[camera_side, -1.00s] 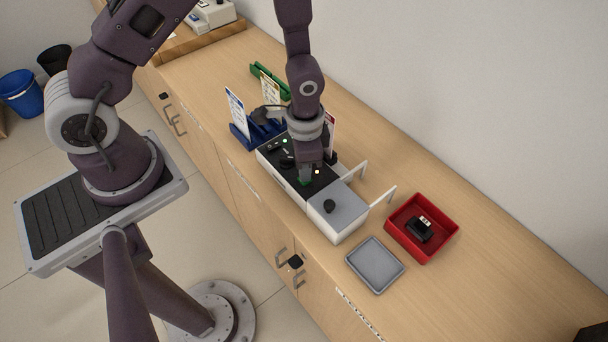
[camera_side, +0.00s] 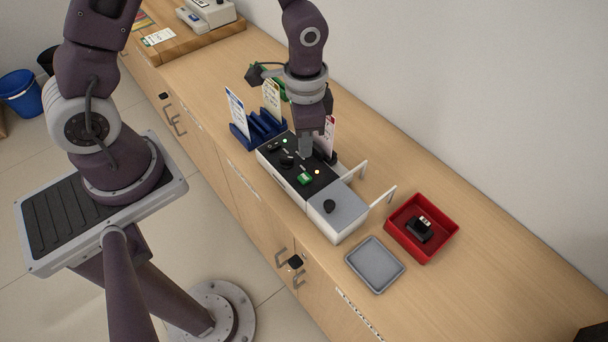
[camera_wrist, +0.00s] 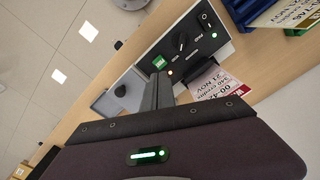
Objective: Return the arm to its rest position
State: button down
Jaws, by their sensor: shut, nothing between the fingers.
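My gripper (camera_side: 305,147) is shut and empty. In the side view it hangs above the black-topped panel of the device (camera_side: 321,186) on the counter, its fingers pointing down. In the wrist view the shut fingers of my gripper (camera_wrist: 158,92) stand in front of the device (camera_wrist: 150,65), with the green button (camera_wrist: 159,62) and an orange light just beyond them. The green button (camera_side: 304,179) is also uncovered in the side view. I cannot tell the exact gap between the fingertips and the panel.
A blue rack (camera_side: 259,130) with upright cards stands behind the device. A printed card (camera_side: 329,135) stands close beside my gripper. A grey tray (camera_side: 375,265) and a red bin (camera_side: 422,252) holding a black object lie to the right. The counter (camera_side: 480,275) at right is free.

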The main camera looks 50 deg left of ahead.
jog(key=shift+r, duration=0.3)
jog(key=s+a+r+n+t, duration=0.2)
jog(key=s+r, duration=0.1)
jog(key=r, duration=0.6)
jog(key=s+a+r+n+t, duration=0.2)
jog(key=s+a+r, duration=0.15)
jog(key=r, duration=0.65)
jog(key=s+r+n+t, duration=0.1)
jog(key=s+r+n, duration=0.1)
jog(key=s, duration=0.6)
jog(key=shift+s+d+r+t, duration=0.3)
jog(key=shift+d+r, duration=0.05)
jog(key=shift+r, duration=0.55)
